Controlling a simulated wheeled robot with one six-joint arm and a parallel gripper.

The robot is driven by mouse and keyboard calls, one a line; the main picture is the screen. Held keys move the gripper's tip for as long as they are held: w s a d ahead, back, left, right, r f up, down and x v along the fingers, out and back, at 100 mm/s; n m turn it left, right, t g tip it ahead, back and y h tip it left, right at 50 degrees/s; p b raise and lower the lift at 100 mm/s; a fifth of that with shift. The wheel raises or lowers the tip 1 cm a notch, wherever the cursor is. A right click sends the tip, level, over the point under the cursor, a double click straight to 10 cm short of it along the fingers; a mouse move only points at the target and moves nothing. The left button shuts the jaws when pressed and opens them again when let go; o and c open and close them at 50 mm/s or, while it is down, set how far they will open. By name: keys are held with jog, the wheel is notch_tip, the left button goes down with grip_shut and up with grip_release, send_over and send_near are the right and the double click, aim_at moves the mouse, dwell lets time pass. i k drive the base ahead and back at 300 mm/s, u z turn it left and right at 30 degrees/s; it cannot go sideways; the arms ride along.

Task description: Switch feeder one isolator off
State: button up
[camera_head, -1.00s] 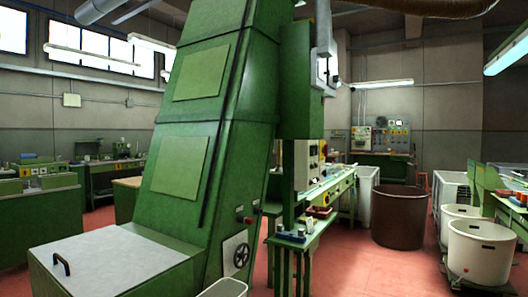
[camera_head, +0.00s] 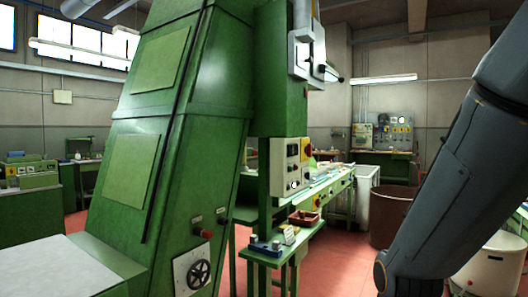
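No label that I can read marks the feeder one isolator, so I cannot tell which switch it is. A grey switch box (camera_head: 306,50) with a dark lever sticking out to the right is high on the green column. A pale control panel (camera_head: 292,167) with several knobs and buttons is below it on the same column. A grey wall panel (camera_head: 393,131) with small dials and switches hangs on the far wall. My arm crosses the right side of the view, apart from these. My gripper is out of view.
A narrow green bench (camera_head: 290,245) with small items stands below the panel. A brown tub (camera_head: 393,216) and a white bin (camera_head: 492,263) are partly behind my arm. Red floor is open in the middle.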

aim_at(308, 150)
jog(key=z, duration=0.5)
jog(key=i, duration=0.65)
jog(key=z, duration=0.65)
jog(key=i, duration=1.5)
jog(key=u, duration=0.9)
